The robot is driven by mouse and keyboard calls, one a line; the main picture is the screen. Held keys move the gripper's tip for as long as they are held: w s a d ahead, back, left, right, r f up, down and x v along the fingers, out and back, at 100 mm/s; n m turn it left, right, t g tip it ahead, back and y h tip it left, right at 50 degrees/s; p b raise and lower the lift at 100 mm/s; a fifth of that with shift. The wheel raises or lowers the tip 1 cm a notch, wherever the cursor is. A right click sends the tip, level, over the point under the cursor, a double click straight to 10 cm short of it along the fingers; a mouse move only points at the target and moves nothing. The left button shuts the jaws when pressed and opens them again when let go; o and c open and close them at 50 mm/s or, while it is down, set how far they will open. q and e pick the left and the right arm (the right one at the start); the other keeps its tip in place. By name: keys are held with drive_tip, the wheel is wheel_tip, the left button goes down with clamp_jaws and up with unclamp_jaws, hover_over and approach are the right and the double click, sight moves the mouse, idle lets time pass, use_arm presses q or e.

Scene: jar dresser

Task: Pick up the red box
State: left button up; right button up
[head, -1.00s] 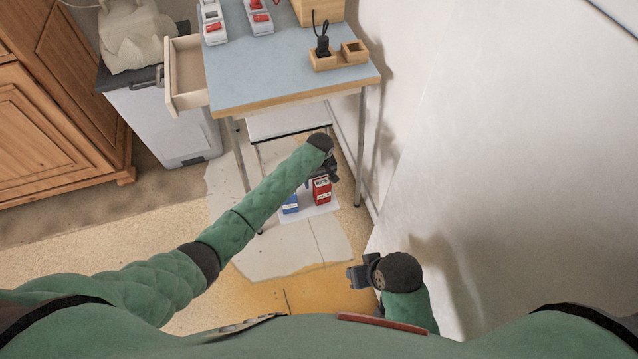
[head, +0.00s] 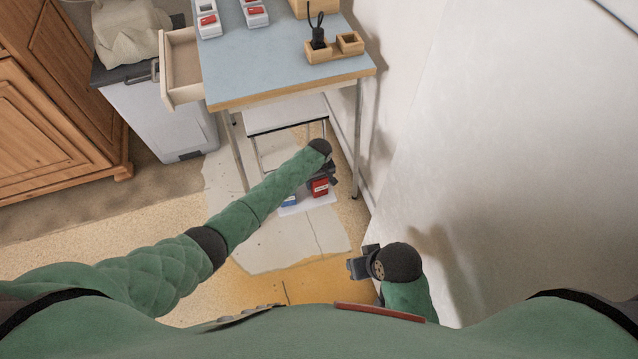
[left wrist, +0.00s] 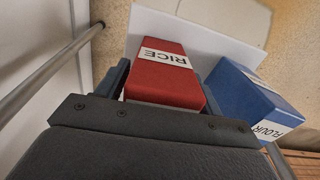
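The red box (head: 320,188), labelled RICE, stands on a white sheet on the floor under the table. In the left wrist view the red box (left wrist: 165,75) lies between the fingers of my left gripper (left wrist: 162,95). The fingers are spread to about the box's width, and firm contact on both sides does not show. In the head view my left gripper (head: 324,172) is over the box and partly hides it. My right gripper (head: 358,263) is low at the right, near the wall, away from the box; its finger opening is unclear.
A blue FLOUR box (left wrist: 255,98) stands close beside the red box; it also shows in the head view (head: 289,201). The blue-topped table (head: 270,65) and its metal legs surround the space. The open drawer (head: 184,80) juts out left. The white wall (head: 520,150) bounds the right.

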use_arm(q)
drive_tip(key=c, duration=0.9)
drive_tip(key=shift+r, duration=0.15)
drive_tip(key=shift+c, duration=0.2)
